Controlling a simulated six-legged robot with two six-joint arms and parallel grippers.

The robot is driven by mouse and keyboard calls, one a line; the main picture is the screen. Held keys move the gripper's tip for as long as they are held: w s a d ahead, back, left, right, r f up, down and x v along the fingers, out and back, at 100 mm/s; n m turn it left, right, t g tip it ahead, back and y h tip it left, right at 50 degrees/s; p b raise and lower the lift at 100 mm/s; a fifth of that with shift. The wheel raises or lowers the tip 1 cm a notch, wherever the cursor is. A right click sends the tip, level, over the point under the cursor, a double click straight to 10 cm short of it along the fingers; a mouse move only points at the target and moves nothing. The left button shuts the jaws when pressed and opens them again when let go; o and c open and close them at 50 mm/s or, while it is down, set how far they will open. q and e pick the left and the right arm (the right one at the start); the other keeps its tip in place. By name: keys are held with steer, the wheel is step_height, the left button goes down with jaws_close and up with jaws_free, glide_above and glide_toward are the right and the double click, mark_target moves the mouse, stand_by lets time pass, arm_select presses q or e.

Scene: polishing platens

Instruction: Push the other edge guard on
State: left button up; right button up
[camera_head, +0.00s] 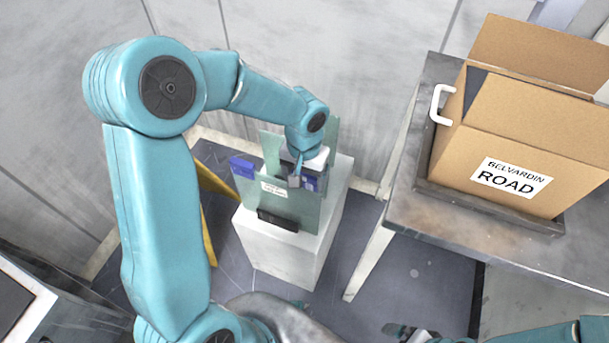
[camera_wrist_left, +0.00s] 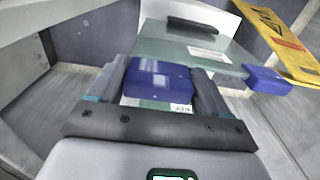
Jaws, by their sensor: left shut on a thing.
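A greenish glass panel (camera_head: 262,203) stands tilted on a white pedestal (camera_head: 283,259) in the head view. One blue edge guard (camera_head: 243,167) sits at the panel's upper left corner; it also shows at the right in the left wrist view (camera_wrist_left: 268,80). My left gripper (camera_head: 296,178) is at the panel's upper right corner, shut on the other blue edge guard (camera_wrist_left: 160,80). That guard meets the panel's edge, but I cannot tell how far on it is. My right gripper (camera_head: 408,332) is low at the bottom edge, partly cut off, its jaws unclear.
A black holder (camera_head: 278,220) is at the panel's lower front. More green glass (camera_head: 330,140) stands behind my left gripper. A yellow sign (camera_wrist_left: 290,45) stands beside the pedestal. A table (camera_head: 415,225) at the right bears a cardboard box (camera_head: 455,165).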

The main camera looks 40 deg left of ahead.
arm_select(q)
steer(key=shift+f+b, duration=1.55)
steer(key=shift+f, duration=0.05)
stand_by(2.0)
steer(key=o, duration=1)
steer(key=shift+c, duration=0.2)
steer(key=shift+r, duration=0.1)
steer(key=shift+r, duration=0.35)
step_height(320, 180, up, 16)
steer(key=p, duration=0.2)
steer(key=shift+f, duration=0.25)
steer(key=shift+s, duration=0.15)
